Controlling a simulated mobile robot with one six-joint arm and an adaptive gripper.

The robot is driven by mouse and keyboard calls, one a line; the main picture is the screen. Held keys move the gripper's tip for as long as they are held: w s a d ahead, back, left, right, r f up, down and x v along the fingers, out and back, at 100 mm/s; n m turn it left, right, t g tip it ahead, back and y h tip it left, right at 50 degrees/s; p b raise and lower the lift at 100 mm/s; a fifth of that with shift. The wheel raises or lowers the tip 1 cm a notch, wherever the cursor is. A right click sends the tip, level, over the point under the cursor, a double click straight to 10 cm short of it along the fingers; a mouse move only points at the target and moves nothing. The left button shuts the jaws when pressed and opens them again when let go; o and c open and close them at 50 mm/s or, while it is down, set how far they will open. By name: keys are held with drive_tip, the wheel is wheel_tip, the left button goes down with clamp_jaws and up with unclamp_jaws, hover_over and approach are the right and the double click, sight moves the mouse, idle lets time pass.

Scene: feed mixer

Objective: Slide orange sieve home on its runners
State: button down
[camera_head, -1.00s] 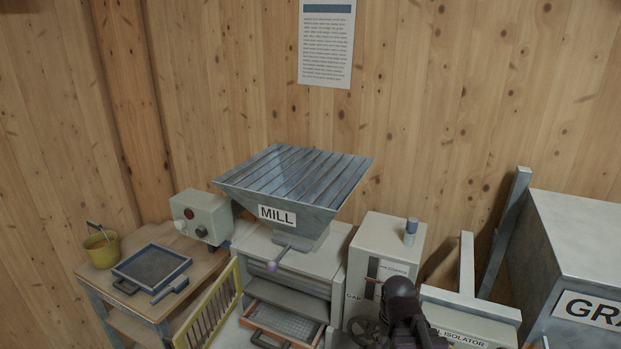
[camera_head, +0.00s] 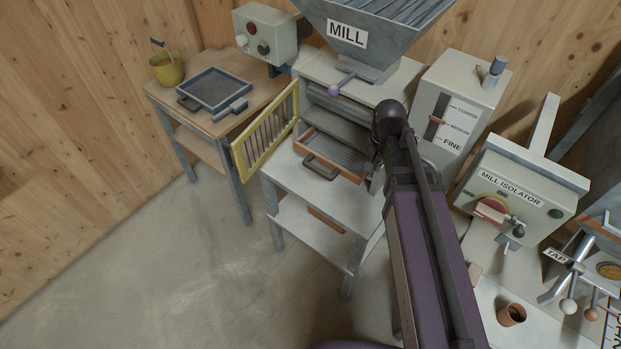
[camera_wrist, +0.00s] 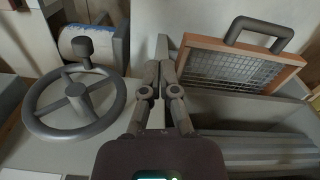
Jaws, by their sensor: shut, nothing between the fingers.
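The orange sieve (camera_head: 352,176), an orange-framed mesh tray with a dark handle, lies in the low opening of the mill (camera_head: 402,82). Its handle end sticks out at the front; its far end is hidden under the mill. In the wrist view the sieve (camera_wrist: 285,71) is at the upper right, its handle at the top. My gripper (camera_wrist: 159,68) is shut and empty, left of the sieve's frame and apart from it. In the head view my arm crosses the picture right of the sieve; the fingertips cannot be made out there. The runners cannot be made out.
A yellow barred guard (camera_head: 266,132) stands swung out left of the sieve. A grey handwheel (camera_wrist: 75,104) is left of my fingers. A blue-framed sieve (camera_head: 213,90) and yellow bucket (camera_head: 168,71) sit on the side table. The mill isolator box (camera_head: 523,185) stands right of my arm.

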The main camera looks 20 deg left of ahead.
drive_tip(key=a+f+m+b, duration=0.1)
drive_tip(key=a+f+b, duration=0.1)
drive_tip(key=a, duration=0.9)
drive_tip(key=a+f+m+b, duration=0.1)
drive_tip(key=a+f+b, duration=0.2)
drive_tip(key=a, duration=0.8)
drive_tip(key=shift+w+f, duration=0.4)
drive_tip(key=shift+f, duration=0.2)
drive_tip(key=shift+f+b, duration=0.1)
drive_tip(key=shift+b, duration=0.25)
wheel_tip(320, 180, down, 10)
drive_tip(key=b, duration=1)
drive_tip(key=shift+f, duration=0.1)
drive_tip(key=shift+w+d+r, duration=0.1)
drive_tip(key=shift+w+d, duration=0.15)
drive_tip(key=shift+w, duration=0.4)
drive_tip(key=shift+w+d+r, duration=0.1)
drive_tip(key=shift+w+d, duration=0.2)
drive_tip(key=shift+w, duration=0.3)
drive_tip(key=shift+w+d, duration=0.25)
drive_tip(key=shift+w, duration=0.4)
